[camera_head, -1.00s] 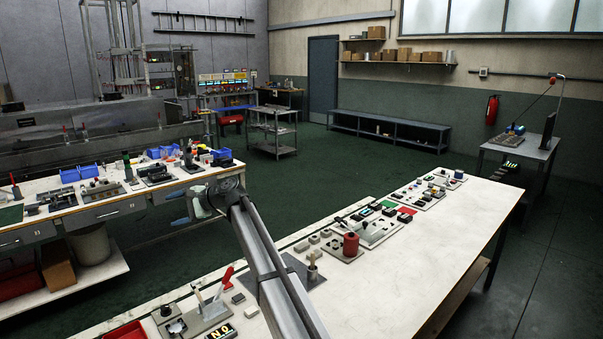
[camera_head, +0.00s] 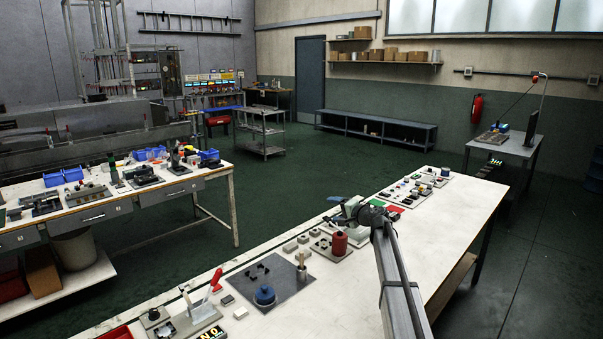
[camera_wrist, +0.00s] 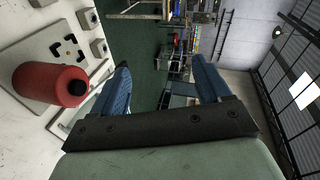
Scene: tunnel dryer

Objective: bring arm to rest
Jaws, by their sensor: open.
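My gripper (camera_head: 333,207) is above the near workbench in the head view, at the far end of my grey arm, beside the red cylinder (camera_head: 339,243). In the wrist view my gripper's two blue fingers (camera_wrist: 160,68) stand wide apart with only distant room between them. It is open and empty. The red cylinder also shows in the wrist view (camera_wrist: 50,84), left of the fingers and apart from them.
The near workbench (camera_head: 345,302) carries a dark plate (camera_head: 283,284) with a blue round part (camera_head: 264,295), and several small fixtures. A second workbench (camera_head: 215,170) stands at left. Green floor lies clear between them.

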